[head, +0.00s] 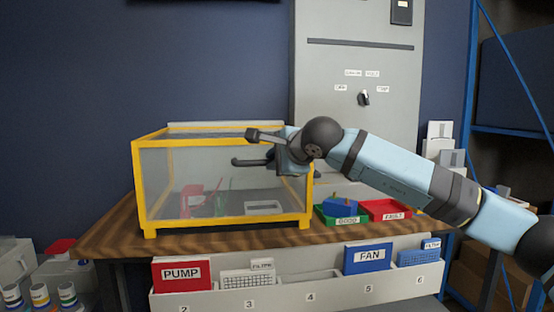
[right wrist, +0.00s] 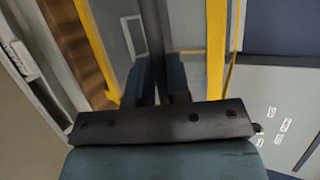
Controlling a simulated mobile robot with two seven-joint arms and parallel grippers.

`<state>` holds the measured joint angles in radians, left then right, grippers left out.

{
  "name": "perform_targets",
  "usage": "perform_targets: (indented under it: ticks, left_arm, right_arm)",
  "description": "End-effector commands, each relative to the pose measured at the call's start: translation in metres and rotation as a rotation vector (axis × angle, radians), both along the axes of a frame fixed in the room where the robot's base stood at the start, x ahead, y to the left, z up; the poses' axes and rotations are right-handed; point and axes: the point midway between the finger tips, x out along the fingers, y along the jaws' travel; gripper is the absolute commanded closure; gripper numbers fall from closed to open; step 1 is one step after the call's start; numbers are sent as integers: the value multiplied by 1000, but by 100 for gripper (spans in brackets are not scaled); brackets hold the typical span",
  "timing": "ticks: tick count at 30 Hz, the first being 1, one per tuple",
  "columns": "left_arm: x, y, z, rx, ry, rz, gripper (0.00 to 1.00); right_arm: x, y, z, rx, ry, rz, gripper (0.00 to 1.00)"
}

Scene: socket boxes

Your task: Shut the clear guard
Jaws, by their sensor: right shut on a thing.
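The clear guard (head: 220,220) is a see-through box with a yellow frame, on the wooden table. Its front panel looks upright; I cannot tell whether any gap is left along its edges. My right gripper (head: 283,150) is at the guard's upper right front corner. In the right wrist view, its fingers (right wrist: 156,88) are closed on a dark bar (right wrist: 152,35), which seems to be the guard's handle. The arm and gripper hide part of the guard's right upper corner. My left gripper is not in view.
Red and green pieces and a pale frame sit behind the guard's panel. A green tray (head: 326,217) and a red tray (head: 392,217) stand to its right. Labelled bins (head: 300,297) line the table's front. A grey cabinet (head: 325,75) stands behind.

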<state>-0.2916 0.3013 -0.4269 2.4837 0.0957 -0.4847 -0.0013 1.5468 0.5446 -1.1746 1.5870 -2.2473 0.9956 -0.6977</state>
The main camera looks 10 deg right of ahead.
Motion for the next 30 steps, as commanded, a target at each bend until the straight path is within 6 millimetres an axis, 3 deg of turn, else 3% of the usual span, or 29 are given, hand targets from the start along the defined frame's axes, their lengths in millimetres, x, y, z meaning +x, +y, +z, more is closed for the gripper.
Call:
perform_targets:
  ticks: [1,3,15,16,18,30]
  left_arm:
    - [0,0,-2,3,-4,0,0]
    - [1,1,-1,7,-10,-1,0]
    - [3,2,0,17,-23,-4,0]
    - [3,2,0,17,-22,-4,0]
    - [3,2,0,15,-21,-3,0]
    - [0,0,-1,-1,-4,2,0]
  right_arm:
    - [0,4,-22,-10,33,5,100]
    - [2,5,-25,-12,38,5,100]
    - [2,5,-28,-13,38,7,100]
    - [2,5,-28,-13,38,7,76]
    - [3,5,-29,-13,38,7,60]
    - [3,2,-26,-14,37,2,58]
